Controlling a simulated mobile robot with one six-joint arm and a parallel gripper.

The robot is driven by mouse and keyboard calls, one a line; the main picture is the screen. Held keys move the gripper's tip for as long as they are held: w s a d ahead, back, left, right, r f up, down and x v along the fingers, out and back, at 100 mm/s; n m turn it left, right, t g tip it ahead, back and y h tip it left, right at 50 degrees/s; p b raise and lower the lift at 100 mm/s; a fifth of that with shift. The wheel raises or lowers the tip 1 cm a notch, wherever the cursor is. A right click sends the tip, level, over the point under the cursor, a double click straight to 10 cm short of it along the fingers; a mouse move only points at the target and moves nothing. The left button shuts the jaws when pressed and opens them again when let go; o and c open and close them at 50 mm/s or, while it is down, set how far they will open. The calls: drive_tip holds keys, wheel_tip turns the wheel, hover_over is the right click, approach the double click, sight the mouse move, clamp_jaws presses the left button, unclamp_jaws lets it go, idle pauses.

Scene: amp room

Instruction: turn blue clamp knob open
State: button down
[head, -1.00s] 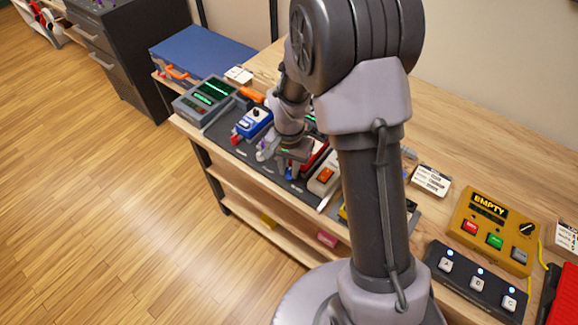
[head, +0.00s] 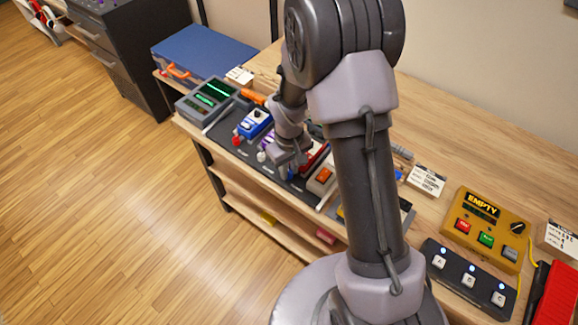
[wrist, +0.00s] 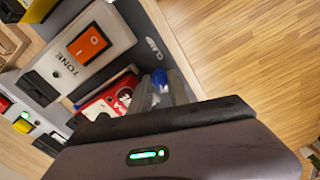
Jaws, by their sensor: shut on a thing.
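The blue clamp knob (wrist: 159,77) shows in the wrist view between my gripper's two fingers, next to the printed word CLAMP on the dark board. My gripper (wrist: 161,91) is shut on the knob, with a finger on each side of it. Only the knob's top shows; its lower part is hidden by the fingers. In the head view my gripper (head: 284,165) is low over the front edge of the dark pedal board (head: 222,140), and the knob is hard to make out there.
A white TONE unit (wrist: 88,45) with an orange switch and a red pedal (wrist: 100,104) sit close beside my gripper. A blue pedal (head: 255,123) stands to its left. A yellow box (head: 486,229) and a black footswitch (head: 468,278) lie at the right. Open floor fronts the bench.

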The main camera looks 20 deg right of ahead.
drive_tip(key=shift+n+p, duration=0.55)
drive_tip(key=shift+n, duration=1.25)
drive_tip(key=c, duration=1.2)
unclamp_jaws()
drive_tip(key=shift+c, duration=0.2)
